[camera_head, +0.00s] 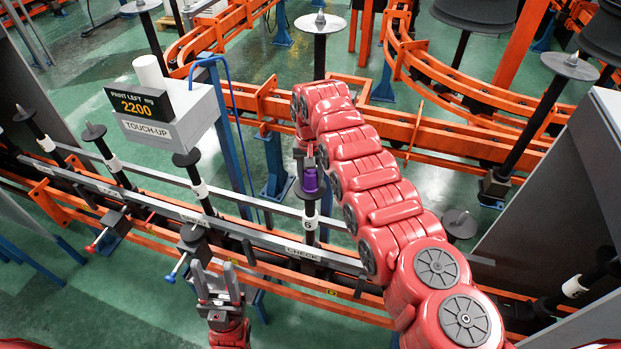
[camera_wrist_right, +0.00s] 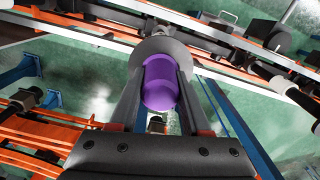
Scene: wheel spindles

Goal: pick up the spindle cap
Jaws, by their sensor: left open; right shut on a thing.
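The spindle cap (camera_head: 310,181) is a small purple cylinder at the head of the spindle (camera_head: 310,233) by the CHECK label. My right gripper (camera_head: 308,168) reaches it from above and is shut on it. The right wrist view shows the purple cap (camera_wrist_right: 160,85) between the two fingers (camera_wrist_right: 160,95), with a grey disc (camera_wrist_right: 178,47) behind it. I cannot tell whether the cap still touches the spindle. My left gripper (camera_head: 218,283) is open and empty, fingers pointing up, in front of the rail.
A grey rail (camera_head: 265,246) with several dark spindles crosses the view, above orange beams. A TOUCH-UP box (camera_head: 165,120) with a display reading 2200 stands at the left. A grey panel (camera_head: 545,190) rises at the right. More disc-topped spindles stand behind.

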